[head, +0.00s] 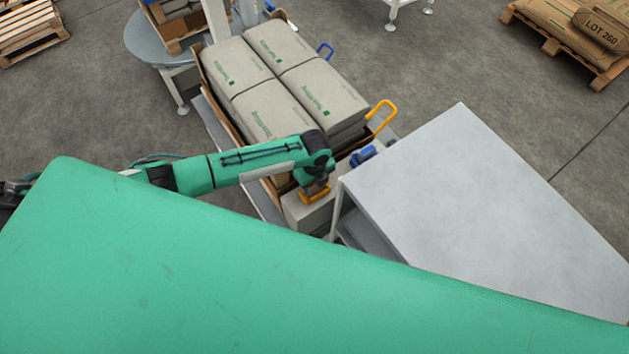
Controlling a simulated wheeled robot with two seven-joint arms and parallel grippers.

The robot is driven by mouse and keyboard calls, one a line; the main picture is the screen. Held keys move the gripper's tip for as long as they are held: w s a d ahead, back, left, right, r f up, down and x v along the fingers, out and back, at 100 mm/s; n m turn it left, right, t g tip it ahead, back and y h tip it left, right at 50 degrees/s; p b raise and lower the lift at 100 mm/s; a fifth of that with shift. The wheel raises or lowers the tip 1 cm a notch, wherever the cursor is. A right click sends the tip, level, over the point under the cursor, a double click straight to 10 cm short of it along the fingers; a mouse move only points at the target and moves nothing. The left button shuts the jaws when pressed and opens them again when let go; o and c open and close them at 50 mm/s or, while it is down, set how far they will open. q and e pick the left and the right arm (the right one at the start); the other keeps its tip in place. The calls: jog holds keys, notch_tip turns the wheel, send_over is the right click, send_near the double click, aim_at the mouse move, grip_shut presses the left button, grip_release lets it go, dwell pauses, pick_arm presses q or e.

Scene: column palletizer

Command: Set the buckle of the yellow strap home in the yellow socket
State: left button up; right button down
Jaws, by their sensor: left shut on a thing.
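My left gripper (316,188) points down over the front end of the pallet load, above a pale grey block (303,213). It is shut on a small yellow piece (314,197), seemingly the yellow strap's buckle. The yellow socket cannot be told apart from this piece, and I cannot tell whether the buckle is seated. The strap itself is not clearly visible. A yellow loop (384,113) stands up at the load's right corner, apart from the gripper. My right gripper is not in view.
Grey sacks (276,80) fill the carton behind my left gripper. A blue fitting (362,156) and a blue loop (326,50) sit on the right side. A grey-topped table (475,205) stands close right of the gripper. My green body hides the lower picture.

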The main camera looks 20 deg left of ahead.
pick_arm(q)
jog(key=shift+f, duration=0.1)
jog(key=o, duration=1)
jog(key=shift+r+b, duration=0.9)
jog(key=shift+r, duration=5.25)
